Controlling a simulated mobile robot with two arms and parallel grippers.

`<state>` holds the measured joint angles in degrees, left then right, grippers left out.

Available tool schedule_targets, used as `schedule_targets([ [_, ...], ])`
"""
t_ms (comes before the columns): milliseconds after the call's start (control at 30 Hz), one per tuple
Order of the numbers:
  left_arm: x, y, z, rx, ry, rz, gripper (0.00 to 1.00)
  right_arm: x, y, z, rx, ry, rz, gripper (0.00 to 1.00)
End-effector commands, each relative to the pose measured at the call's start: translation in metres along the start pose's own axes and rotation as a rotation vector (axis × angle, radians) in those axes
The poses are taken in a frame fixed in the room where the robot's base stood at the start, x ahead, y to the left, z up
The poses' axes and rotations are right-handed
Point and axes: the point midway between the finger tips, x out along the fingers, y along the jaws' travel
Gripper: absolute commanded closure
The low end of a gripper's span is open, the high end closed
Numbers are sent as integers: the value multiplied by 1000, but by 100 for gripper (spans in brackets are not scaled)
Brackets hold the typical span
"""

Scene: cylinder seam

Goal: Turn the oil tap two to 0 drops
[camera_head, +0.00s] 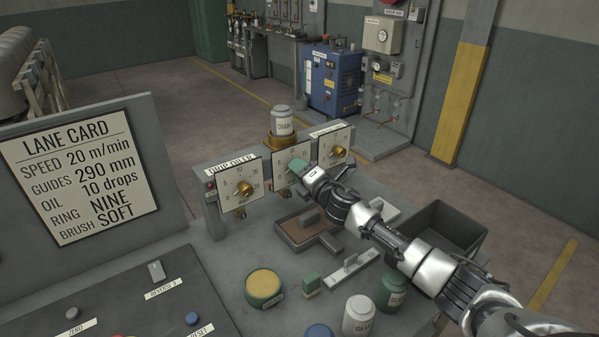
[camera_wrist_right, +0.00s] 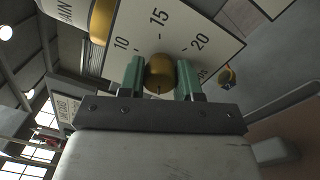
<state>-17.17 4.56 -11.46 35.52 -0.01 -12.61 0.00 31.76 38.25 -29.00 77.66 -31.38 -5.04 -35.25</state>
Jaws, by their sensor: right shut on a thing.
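The middle tap of the drip oiler has a white dial plate (camera_head: 285,157) below the CHAIN jar. My right gripper (camera_head: 297,167) covers most of its knob in the head view. In the right wrist view the brass knob (camera_wrist_right: 159,74) sits between the green fingers of my right gripper (camera_wrist_right: 160,79), which are shut on it. The dial plate (camera_wrist_right: 208,40) behind it shows 10, 15 and 20. I cannot read the knob's setting clearly. My left gripper is in neither view.
Similar taps stand left (camera_head: 244,189) and right (camera_head: 338,152). The CHAIN jar (camera_head: 283,122) is above. A brown tray (camera_head: 291,231), a green-and-yellow tin (camera_head: 263,287), jars and a dark bin (camera_head: 449,224) are on the bench. The lane card (camera_head: 80,176) reads oil 10 drops.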

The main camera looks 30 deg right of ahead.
Motion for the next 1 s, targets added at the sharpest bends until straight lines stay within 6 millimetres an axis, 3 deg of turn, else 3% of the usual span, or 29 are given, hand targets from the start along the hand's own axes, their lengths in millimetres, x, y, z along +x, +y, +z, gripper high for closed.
schedule_targets([
  [767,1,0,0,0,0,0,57,0,0,0,-102,5,-1,90],
  [800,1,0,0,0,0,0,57,0,0,0,-102,5,-1,62],
  [933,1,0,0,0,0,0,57,0,0,0,-101,5,-1,42],
  [1000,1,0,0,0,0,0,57,0,0,0,-101,5,-1,41],
])
